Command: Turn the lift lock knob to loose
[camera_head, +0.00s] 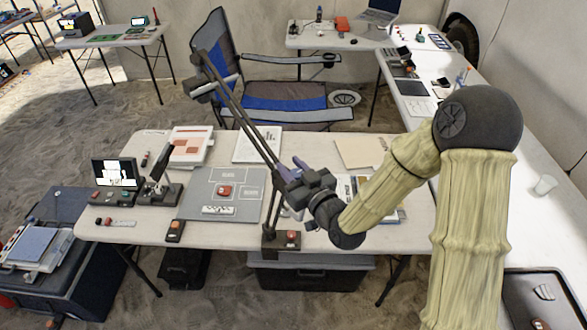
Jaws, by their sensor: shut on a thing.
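A jointed boom stand (241,112) stands at the front edge of the middle table. Its dark base (270,242) carries a red button, and its long arms rise to the upper left. My gripper (289,178) reaches in from the right, at the stand's lower joint, and is shut there. The lift lock knob is at this joint, mostly hidden by the fingers. Its turned position cannot be read from this view.
The middle table (150,232) holds a grey mat (191,205), a small screen (114,174), a microscope-like device (160,178) and papers. A folding chair (285,97) stands behind. A long white table (552,212) runs along the right.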

